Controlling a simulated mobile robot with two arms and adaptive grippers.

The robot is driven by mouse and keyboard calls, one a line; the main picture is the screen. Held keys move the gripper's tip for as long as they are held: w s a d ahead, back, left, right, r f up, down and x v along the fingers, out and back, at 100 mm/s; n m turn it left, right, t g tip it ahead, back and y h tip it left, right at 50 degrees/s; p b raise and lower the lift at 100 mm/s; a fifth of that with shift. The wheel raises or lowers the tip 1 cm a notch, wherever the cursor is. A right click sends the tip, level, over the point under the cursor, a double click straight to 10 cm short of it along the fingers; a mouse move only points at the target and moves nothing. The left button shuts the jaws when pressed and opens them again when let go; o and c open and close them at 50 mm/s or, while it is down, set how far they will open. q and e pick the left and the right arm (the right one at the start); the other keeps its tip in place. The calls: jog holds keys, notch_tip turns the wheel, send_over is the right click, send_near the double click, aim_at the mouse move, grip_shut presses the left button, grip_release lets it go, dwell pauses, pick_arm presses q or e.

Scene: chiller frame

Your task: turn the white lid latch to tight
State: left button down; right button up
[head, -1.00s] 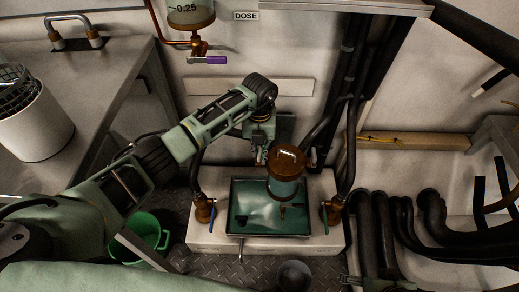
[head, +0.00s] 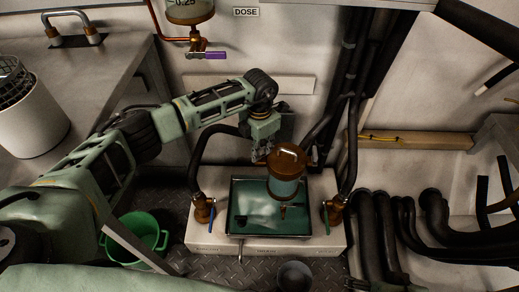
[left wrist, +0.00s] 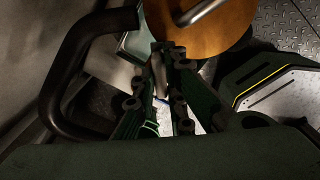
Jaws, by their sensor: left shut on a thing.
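A canister with an amber-brown round lid (head: 287,158) stands upright over the teal tray (head: 237,205). The lid fills the top of the left wrist view (left wrist: 215,25). My left gripper (head: 261,155) is behind and to the left of the lid. In the left wrist view its dark green fingers (left wrist: 165,65) are closed around a narrow pale piece, the white latch (left wrist: 158,75), beside the lid's edge. The fingers hide most of the latch, so its exact angle is unclear.
Brass valves with a blue handle (head: 211,217) and a green handle (head: 326,217) flank the tray. Black hoses (head: 194,160) rise close to my left arm. A green bucket (head: 140,240) and a dark cup (head: 294,275) stand on the floor.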

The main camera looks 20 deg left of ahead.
pick_arm(q)
jog(key=m+b, duration=0.1)
jog(key=m, duration=0.2)
jog(key=shift+m, duration=0.4)
jog(key=m+b, duration=0.1)
jog(key=m, duration=0.2)
jog(key=shift+m, duration=0.6)
pick_arm(e)
jog(key=w+a+r+t+y, duration=0.1)
jog(key=w+a+t, duration=0.1)
jog(key=w, duration=0.5)
jog(key=shift+w+a+t, duration=0.15)
jog(key=shift+w+t, duration=0.1)
jog(key=shift+t, duration=0.65)
jog(key=shift+r, duration=0.1)
pick_arm(q)
jog(key=c, duration=1.8)
grip_release()
